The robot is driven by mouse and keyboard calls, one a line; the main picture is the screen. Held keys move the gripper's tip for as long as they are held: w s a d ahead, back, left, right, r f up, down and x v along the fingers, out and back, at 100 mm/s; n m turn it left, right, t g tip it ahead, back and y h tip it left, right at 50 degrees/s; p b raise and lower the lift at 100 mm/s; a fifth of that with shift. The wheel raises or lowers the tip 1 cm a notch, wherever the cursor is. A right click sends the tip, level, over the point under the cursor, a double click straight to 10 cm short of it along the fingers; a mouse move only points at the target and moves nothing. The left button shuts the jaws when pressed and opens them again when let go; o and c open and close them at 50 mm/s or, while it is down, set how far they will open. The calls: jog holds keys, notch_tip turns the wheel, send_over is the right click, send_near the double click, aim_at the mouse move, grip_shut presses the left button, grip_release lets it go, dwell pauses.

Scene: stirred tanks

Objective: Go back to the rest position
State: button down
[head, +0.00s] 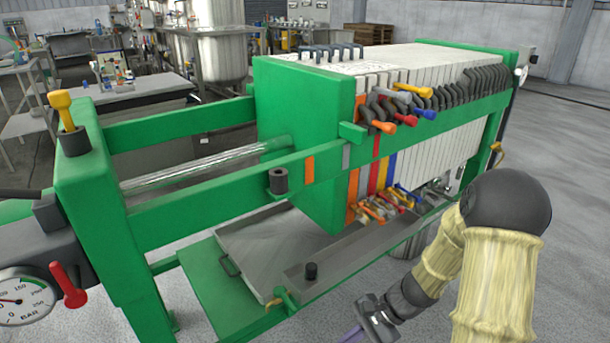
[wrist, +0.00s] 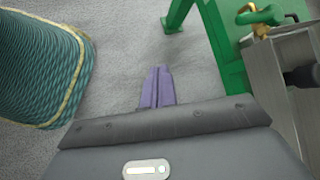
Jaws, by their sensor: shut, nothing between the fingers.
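My gripper (wrist: 157,88) shows in the wrist view as two purple fingers pressed together, with nothing between them. It points down over bare grey floor. In the head view my arm comes in at the lower right, in front of the green filter press (head: 340,165). My gripper (head: 352,335) there is mostly cut off by the bottom edge, with only a bit of purple showing. It is apart from the press's grey trough.
The press carries a grey drip tray (head: 270,240), several coloured valve handles and a pressure gauge (head: 22,296). In the wrist view a green leg (wrist: 178,15) and a brass valve (wrist: 255,18) are close on the right. A ribbed teal-and-cream column (wrist: 40,70) is at left. Open floor lies between.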

jog(key=s+d+r+n+t+h+p, duration=0.25)
jog(key=r+n+h, duration=0.2)
jog(key=r, duration=0.25)
jog(key=s+d+r+n+t+h+p, duration=0.1)
jog(key=s+d+r+n+h, duration=0.25)
jog(key=r+n, duration=0.3)
jog(key=w+a+p+v, duration=0.1)
jog(key=w+p+v, duration=0.2)
jog(key=p+v, duration=1.5)
jog(key=w+a+r+p+v, duration=0.1)
jog(key=w+p+v, duration=0.3)
jog(key=p+v, duration=1.5)
jog(key=shift+a+r+h+p, duration=0.3)
jog(key=shift+r+p, duration=0.05)
jog(key=shift+r, duration=0.25)
jog(key=shift+w, duration=0.1)
